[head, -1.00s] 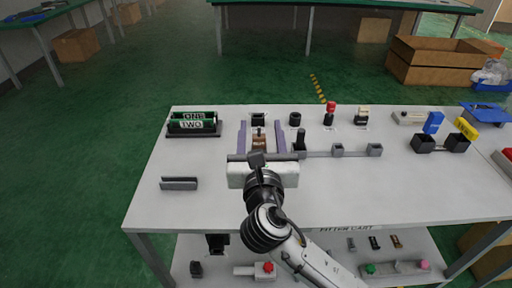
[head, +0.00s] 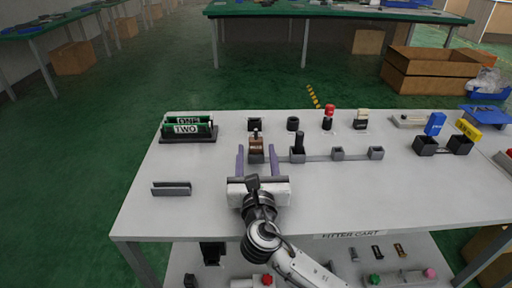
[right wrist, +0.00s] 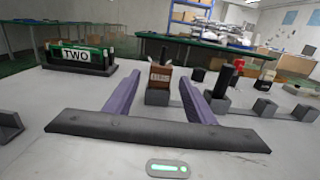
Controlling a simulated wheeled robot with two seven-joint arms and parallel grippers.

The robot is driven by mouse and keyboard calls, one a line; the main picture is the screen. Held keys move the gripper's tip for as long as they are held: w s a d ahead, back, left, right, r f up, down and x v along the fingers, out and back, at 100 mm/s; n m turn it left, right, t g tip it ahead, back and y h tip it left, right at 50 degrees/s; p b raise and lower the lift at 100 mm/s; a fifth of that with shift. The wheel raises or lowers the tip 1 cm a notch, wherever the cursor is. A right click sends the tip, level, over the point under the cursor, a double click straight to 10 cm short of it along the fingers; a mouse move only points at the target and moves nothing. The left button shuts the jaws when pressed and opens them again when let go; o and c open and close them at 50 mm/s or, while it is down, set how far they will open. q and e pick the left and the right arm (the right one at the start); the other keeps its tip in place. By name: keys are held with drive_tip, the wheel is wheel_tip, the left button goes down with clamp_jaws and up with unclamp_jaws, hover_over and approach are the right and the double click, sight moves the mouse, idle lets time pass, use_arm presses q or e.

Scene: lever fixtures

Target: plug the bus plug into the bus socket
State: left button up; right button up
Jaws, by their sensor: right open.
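A brown, copper-coloured block with a dark top post (head: 256,144), seemingly the bus plug, stands upright in a dark grey holder on the white cart. In the right wrist view its brown labelled face (right wrist: 160,78) shows above the grey holder (right wrist: 157,97). My right gripper (head: 256,151) is open, its two purple fingers pointing at the block. The fingertips are level with its left and right sides; contact is not clear. Small black square (head: 254,124) and round (head: 292,124) sockets stand behind; I cannot tell which is the bus socket. My left gripper is not in view.
A black lever (head: 298,141) stands close to the right, on a rail with grey sockets (head: 337,153). A rack with green boards (head: 187,130) is at the left, a grey channel (head: 171,188) nearer.

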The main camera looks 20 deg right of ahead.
sight(256, 148)
drive_tip(key=x, duration=0.3)
drive_tip(key=shift+w+d, duration=0.1)
drive_tip(key=shift+w, duration=0.25)
drive_tip(key=c, duration=1.1)
